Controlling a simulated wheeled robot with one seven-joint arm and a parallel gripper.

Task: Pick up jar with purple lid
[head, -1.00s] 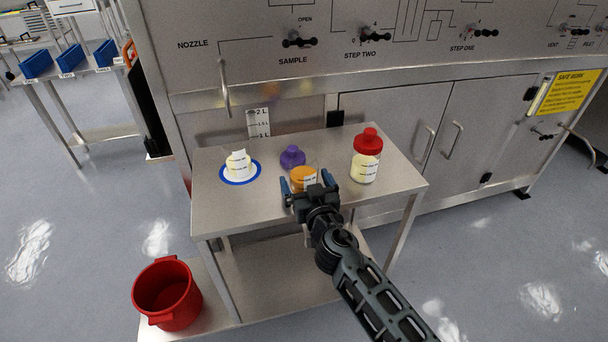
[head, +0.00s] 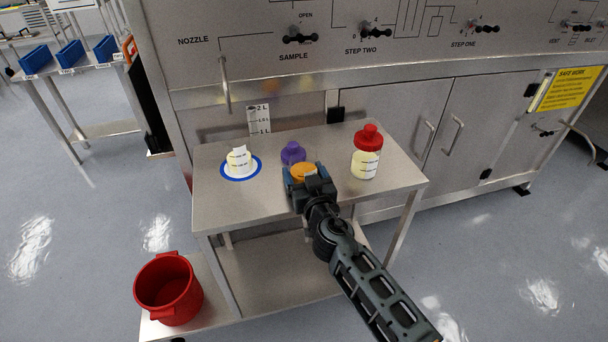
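A purple lid (head: 293,152) shows on the steel table (head: 225,205), near its middle. A jar with orange contents (head: 303,170) stands just in front of it, partly hidden by my gripper. I cannot tell whether the purple lid rests on that jar or behind it. My gripper (head: 304,173) is at the orange jar, with a blue-tipped finger on its left and another on its right. Whether the fingers touch or squeeze the jar is not clear.
A red-lidded bottle (head: 366,152) stands to the right on the table. A white-capped flask (head: 238,161) sits on a blue-rimmed disc to the left. A red bucket (head: 168,288) is on the lower shelf. The steel cabinet (head: 400,115) rises behind. The table's front left is clear.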

